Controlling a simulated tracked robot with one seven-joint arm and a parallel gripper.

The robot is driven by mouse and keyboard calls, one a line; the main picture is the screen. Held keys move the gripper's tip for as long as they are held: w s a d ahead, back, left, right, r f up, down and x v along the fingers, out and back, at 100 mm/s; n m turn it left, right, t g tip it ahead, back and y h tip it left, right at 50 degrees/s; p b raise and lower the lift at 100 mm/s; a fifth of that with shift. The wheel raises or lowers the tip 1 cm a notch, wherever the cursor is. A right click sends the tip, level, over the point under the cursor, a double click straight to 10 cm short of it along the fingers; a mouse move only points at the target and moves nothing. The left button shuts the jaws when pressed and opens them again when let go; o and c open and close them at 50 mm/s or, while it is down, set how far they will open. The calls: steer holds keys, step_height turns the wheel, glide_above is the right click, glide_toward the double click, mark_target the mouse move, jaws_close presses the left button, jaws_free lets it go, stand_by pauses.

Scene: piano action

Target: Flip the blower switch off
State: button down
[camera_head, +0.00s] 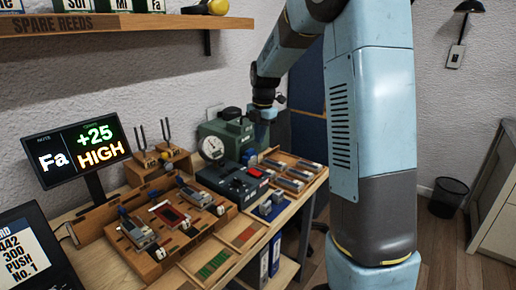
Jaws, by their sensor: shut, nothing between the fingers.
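A green machine (210,130) with a round white dial gauge (213,148) stands at the back of the workbench. A dark box (235,187) with a small red part (255,172) sits in front of it. I cannot tell for certain which part is the blower switch, or its position. My gripper (263,130) is shut and empty, pointing down at the right side of the green machine. It is small in this view, and I cannot tell whether it touches anything.
A wooden rig with several reed blocks (141,233) fills the bench's front left. A display (75,150) reads "Fa +25 HIGH". A tray of metal blocks (292,171) lies right of the dark box. A shelf (120,24) overhangs the back left. Open floor lies right.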

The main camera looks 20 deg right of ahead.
steer(key=shift+s+r, duration=0.1)
steer(key=shift+r, duration=0.7)
steer(key=s+r+m+t, duration=0.1)
steer(key=s+r+m, duration=0.25)
steer(key=s, duration=0.25)
steer(key=s+a+r+m, duration=0.1)
steer(key=s+r+m, duration=0.2)
steer(key=s+m, duration=0.25)
steer(key=s+r+m+t, duration=0.1)
steer(key=s+r+m, duration=0.2)
steer(key=s, duration=0.3)
steer(key=s+f+m+t, duration=0.1)
steer(key=s+m+t, duration=0.1)
steer(key=s+m, duration=1.1)
steer(key=s, duration=0.4)
steer(key=shift+f+t+h, duration=0.2)
steer(key=shift+t+h, duration=0.1)
steer(key=shift+h, duration=0.1)
steer(key=shift+s, duration=0.1)
